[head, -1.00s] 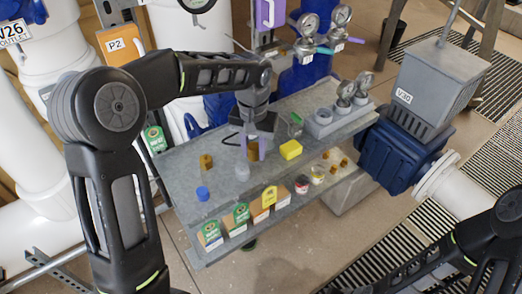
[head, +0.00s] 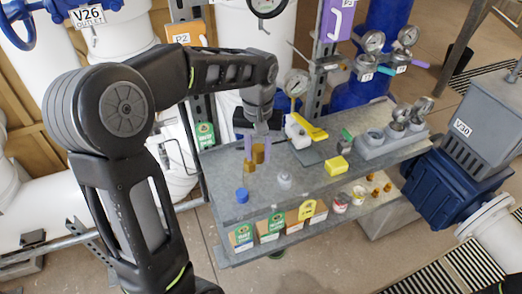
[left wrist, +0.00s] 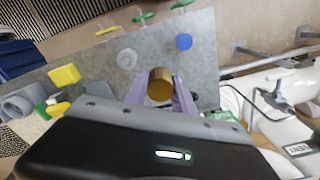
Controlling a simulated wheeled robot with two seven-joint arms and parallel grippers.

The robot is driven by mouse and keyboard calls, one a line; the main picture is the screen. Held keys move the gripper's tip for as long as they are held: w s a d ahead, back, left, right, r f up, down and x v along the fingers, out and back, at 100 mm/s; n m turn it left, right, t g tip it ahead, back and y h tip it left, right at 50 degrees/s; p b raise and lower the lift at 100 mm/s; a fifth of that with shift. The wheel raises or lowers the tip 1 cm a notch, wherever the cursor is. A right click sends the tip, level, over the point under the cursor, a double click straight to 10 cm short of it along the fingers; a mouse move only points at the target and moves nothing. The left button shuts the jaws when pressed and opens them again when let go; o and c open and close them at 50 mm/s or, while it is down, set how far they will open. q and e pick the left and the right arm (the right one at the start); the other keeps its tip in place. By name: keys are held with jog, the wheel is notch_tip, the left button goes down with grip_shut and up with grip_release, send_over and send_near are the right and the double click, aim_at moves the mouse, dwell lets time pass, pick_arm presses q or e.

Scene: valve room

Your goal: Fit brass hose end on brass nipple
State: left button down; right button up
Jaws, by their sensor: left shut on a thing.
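My left gripper (head: 258,148) is shut on the brass hose end (head: 259,155), a short brass cylinder held between the purple fingertips above the grey bench. In the left wrist view the hose end (left wrist: 160,85) sits between the fingers, its round end facing the camera. The brass nipple (head: 248,168) stands on the bench, just left of and partly behind the hose end in the head view. Whether they touch, I cannot tell. In the left wrist view I cannot make out the nipple. My right gripper is not in view.
On the grey bench (head: 222,190) are a blue cap (head: 242,195), a clear cup (head: 284,181), a yellow block (head: 338,166) and a yellow-handled white fitting (head: 302,131). A grey holder (head: 385,142) stands at right. Boxes line the lower shelf.

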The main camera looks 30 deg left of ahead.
pick_arm(q)
jog(key=shift+w+a, duration=0.1)
jog(key=w+a, duration=0.1)
jog(key=w+a+f, duration=0.1)
jog(key=a, duration=0.1)
jog(key=w+a+f, duration=0.1)
jog(key=a, duration=0.1)
jog(key=shift+w+a+f, duration=0.2)
jog(key=shift+w+f, duration=0.05)
jog(key=shift+w, duration=0.1)
jog(key=shift+w+a+f+b, duration=0.1)
jog(key=shift+f+b, duration=0.2)
jog(key=shift+f, duration=0.25)
jog(key=shift+f+b, duration=0.45)
jog(key=shift+f, duration=0.3)
jog(key=shift+f, duration=0.1)
jog(key=shift+f, duration=0.25)
jog(key=shift+f, duration=0.1)
dwell(1.0)
jog(key=shift+f+b, duration=0.35)
jog(key=shift+b, duration=0.15)
